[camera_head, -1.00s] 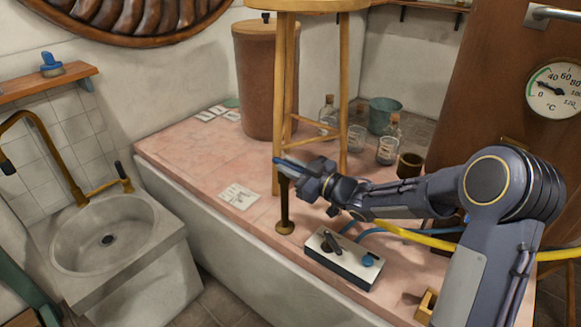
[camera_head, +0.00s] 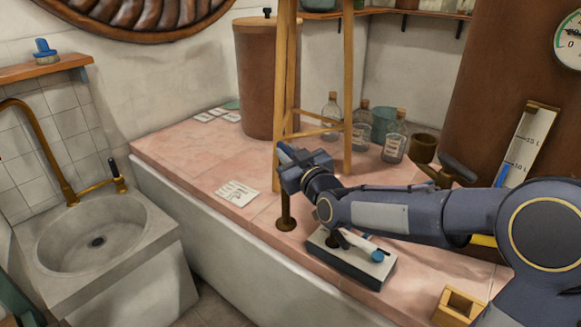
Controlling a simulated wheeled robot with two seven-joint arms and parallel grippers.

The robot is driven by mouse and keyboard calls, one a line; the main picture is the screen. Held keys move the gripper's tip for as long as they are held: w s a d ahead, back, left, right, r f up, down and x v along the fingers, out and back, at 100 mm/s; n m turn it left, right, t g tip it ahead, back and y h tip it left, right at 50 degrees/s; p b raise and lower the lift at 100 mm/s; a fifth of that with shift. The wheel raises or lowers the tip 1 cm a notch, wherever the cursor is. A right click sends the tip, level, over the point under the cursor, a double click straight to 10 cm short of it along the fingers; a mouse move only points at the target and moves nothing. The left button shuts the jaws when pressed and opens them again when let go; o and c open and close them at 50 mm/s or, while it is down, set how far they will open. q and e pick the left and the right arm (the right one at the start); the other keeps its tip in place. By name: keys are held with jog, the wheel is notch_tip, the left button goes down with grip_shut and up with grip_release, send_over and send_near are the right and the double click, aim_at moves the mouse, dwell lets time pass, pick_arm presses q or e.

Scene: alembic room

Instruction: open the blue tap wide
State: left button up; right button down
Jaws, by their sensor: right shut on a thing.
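My right gripper (camera_head: 299,168) is shut at the top of a short brass post (camera_head: 287,212) on the pink tiled counter. It is shut on the blue tap, whose handle end (camera_head: 284,151) sticks out at the upper left of the jaws. The rest of the handle is hidden by the jaws. My right arm comes in from the right, low over the counter. My left gripper is not in view.
Glass bottles (camera_head: 394,142) stand to the right. A stone sink (camera_head: 75,240) is at left.

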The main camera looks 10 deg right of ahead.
jog(key=shift+a+m+h+p, duration=0.25)
jog(key=shift+m+h, duration=0.1)
jog(key=shift+h, duration=0.2)
jog(key=shift+a+m+h+p, duration=0.1)
jog(key=shift+m+h+p, duration=0.1)
jog(key=shift+m+h, duration=0.25)
jog(key=m+h+p, duration=0.2)
jog(key=h+p, duration=0.1)
jog(key=m+g+h+p, duration=0.1)
jog(key=m+h+p, duration=0.1)
jog(key=h+p, duration=0.1)
jog(key=a+m+h+p, duration=0.1)
jog(key=m+h+p, duration=0.1)
jog(key=h+p, duration=0.1)
jog(key=shift+w+r+m+g+h+p, duration=0.15)
jog(key=shift+r+m+g+h+p, duration=0.2)
jog(key=shift+h, duration=0.55)
jog(key=shift+w+a+f+m+g+h+p, duration=0.1)
jog(key=shift+f+m+g+h+p, duration=0.05)
jog(key=shift+m+g+h+p, duration=0.75)
jog(key=shift+w+f+m+g+h+p, duration=0.15)
jog(key=shift+m+g+h+p, duration=0.45)
jog(key=shift+h, duration=0.4)
jog(key=shift+s, duration=0.1)
jog(key=c, duration=1.3)
grip_release()
jog(key=shift+c, duration=0.2)
